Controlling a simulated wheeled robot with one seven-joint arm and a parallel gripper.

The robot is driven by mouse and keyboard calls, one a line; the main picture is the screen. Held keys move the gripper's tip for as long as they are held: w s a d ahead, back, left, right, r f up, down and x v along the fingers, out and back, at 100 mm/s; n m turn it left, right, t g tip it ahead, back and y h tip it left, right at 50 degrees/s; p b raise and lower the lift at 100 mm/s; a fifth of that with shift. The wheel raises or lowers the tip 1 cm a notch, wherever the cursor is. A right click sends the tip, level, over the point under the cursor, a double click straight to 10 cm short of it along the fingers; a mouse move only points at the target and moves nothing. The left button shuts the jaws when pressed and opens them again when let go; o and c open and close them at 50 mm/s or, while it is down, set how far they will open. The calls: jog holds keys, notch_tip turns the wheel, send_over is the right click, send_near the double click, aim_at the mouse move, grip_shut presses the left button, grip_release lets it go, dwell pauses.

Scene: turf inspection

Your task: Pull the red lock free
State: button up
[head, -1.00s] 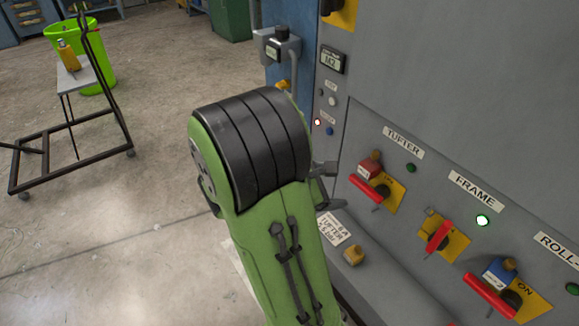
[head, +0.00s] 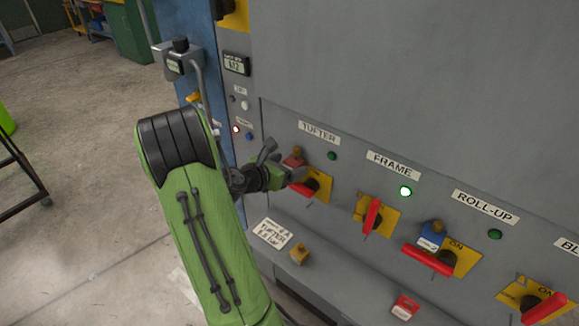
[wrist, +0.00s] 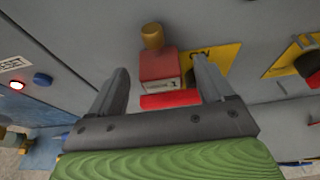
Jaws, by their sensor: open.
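The red lock (wrist: 158,68) has a white label with a 1 and a brass-coloured top. It hangs at the TUFTER switch, in front of a yellow plate (wrist: 212,62) and just above a red handle (wrist: 170,99). In the head view the lock (head: 293,161) is partly hidden by my gripper (head: 284,168). In the wrist view my gripper (wrist: 161,68) is open, with one finger on each side of the lock. I see a gap at the left finger; the right finger is very close, and I cannot tell if it touches.
The FRAME switch (head: 372,217) and the ROLL-UP switch with a blue lock (head: 432,234) are to the right. A brass-coloured lock (head: 299,253) and a red block (head: 405,307) are on the ledge below. A grey box (head: 178,60) with a pipe stands at the upper left.

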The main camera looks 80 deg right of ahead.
jog(key=shift+x, duration=0.9)
jog(key=c, duration=1.2)
jog(key=o, duration=0.5)
jog(key=c, duration=0.3)
jog(key=shift+w+a, duration=0.4)
jog(key=shift+a, duration=0.45)
jog(key=shift+w+a, duration=0.4)
jog(key=shift+a, duration=0.45)
jog(key=shift+c, duration=0.2)
jog(key=shift+w+a, duration=0.35)
jog(key=shift+a, duration=0.4)
jog(key=shift+w+a, duration=0.3)
jog(key=shift+a, duration=0.5)
jog(key=shift+w+a, duration=0.35)
jog(key=shift+a, duration=0.4)
